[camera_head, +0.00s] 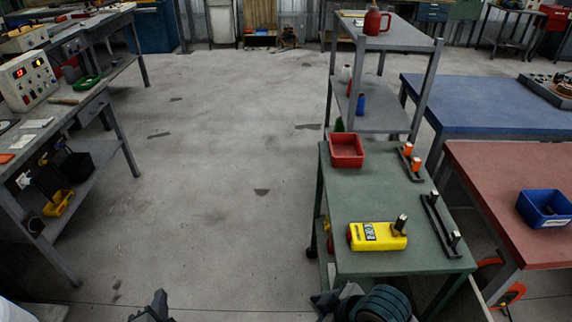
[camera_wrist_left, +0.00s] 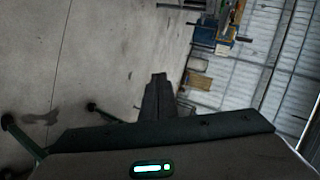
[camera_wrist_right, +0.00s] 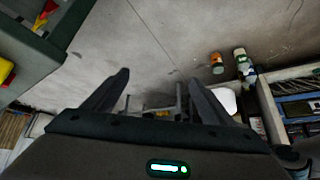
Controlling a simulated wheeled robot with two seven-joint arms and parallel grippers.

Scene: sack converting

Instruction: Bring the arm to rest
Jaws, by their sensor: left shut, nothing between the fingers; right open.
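My left gripper (camera_head: 153,306) shows at the bottom edge of the head view, over bare floor. In the left wrist view its fingers (camera_wrist_left: 158,82) are together, with nothing between them. In the right wrist view my right gripper (camera_wrist_right: 159,85) has its fingers wide apart and empty, with floor behind the gap. In the head view dark parts of my right arm show at the bottom, close to the near edge of the green cart. The right fingertips cannot be made out there.
A green cart (camera_head: 375,197) carries a yellow device (camera_head: 377,237) and a red bin (camera_head: 346,150). A red-topped table (camera_head: 500,180) with a blue bin (camera_head: 545,208) stands to its right. A grey workbench (camera_head: 75,112) runs along the left. The floor (camera_head: 220,150) between is clear.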

